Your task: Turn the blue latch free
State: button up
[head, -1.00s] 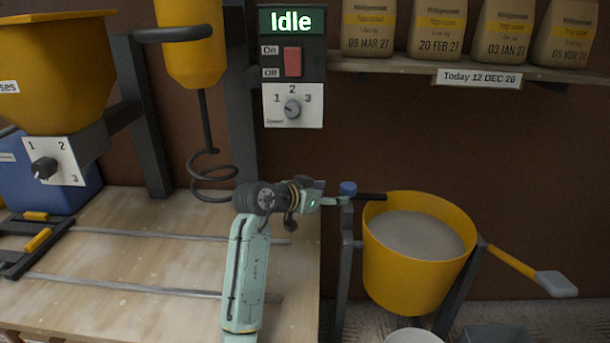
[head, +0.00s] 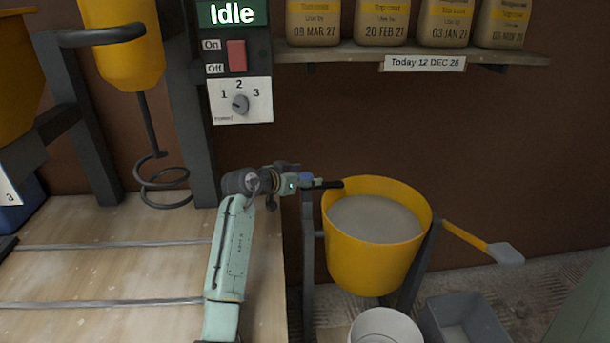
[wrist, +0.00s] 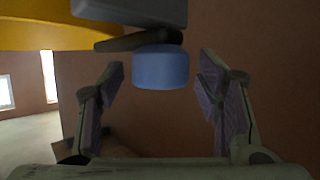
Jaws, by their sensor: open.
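The blue latch (head: 306,176) is a small blue knob at the top of the dark post left of the yellow tilting bucket (head: 370,265). In the wrist view the blue latch (wrist: 160,68) shows whole, with a dark bar (wrist: 125,41) beside it. My gripper (head: 303,183) is at the latch and partly hides it in the head view. In the wrist view my gripper (wrist: 162,80) is open, one finger on each side of the latch, with gaps on both sides. The bucket holds grey plaster (head: 375,219).
A white pail (head: 385,328) and a grey tub (head: 465,322) stand below the bucket. The workbench (head: 120,275) lies to the left. A control panel reading Idle (head: 232,14) hangs above.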

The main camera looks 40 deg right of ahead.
jog(key=shift+d+f, duration=0.1)
jog(key=shift+d, duration=0.15)
jog(key=shift+c, duration=0.6)
grip_shut()
